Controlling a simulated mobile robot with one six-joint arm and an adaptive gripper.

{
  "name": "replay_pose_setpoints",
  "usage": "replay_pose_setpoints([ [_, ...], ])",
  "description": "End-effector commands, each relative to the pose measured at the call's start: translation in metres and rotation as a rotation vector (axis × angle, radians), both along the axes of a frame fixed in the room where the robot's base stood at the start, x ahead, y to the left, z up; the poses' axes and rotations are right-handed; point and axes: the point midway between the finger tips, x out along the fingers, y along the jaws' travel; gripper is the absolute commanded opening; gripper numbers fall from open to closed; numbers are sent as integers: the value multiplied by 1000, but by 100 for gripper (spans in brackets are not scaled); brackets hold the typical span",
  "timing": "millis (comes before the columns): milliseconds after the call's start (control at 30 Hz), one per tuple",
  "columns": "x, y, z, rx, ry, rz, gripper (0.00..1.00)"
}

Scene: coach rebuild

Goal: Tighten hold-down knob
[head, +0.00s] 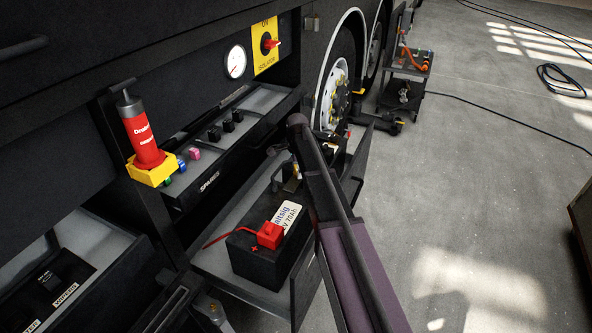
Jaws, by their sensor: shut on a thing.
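A black battery (262,258) with a white label and a red terminal cover (270,235) sits in the pulled-out tray (213,262). My dark and purple arm crosses in front of the tray and hides part of the battery's right side. My gripper (287,172) shows only as small dark parts at the battery's far end, left of the arm. It is shut at the hold-down knob there. The knob itself is too small and covered to make out clearly, and its turn angle cannot be told.
A red grease tube (143,138) stands in a yellow holder (152,172) at left. An open spares drawer (228,133) lies behind the tray. A red isolator switch (268,43) is above. A wheel (338,95) and cart (408,65) stand beyond.

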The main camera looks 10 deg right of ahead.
Motion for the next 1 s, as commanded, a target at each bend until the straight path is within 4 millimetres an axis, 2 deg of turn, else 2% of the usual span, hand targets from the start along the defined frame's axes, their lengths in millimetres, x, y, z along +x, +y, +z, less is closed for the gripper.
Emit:
replay_pose_setpoints([
  [333,1,2,0,5,-2,-140,38],
  [767,1,2,0,5,-3,-154,38],
  [800,1,2,0,5,-3,-154,88],
  [833,1,2,0,4,-3,-154,97],
  [867,1,2,0,4,-3,-154,100],
  [1000,1,1,0,3,-2,-154,100],
])
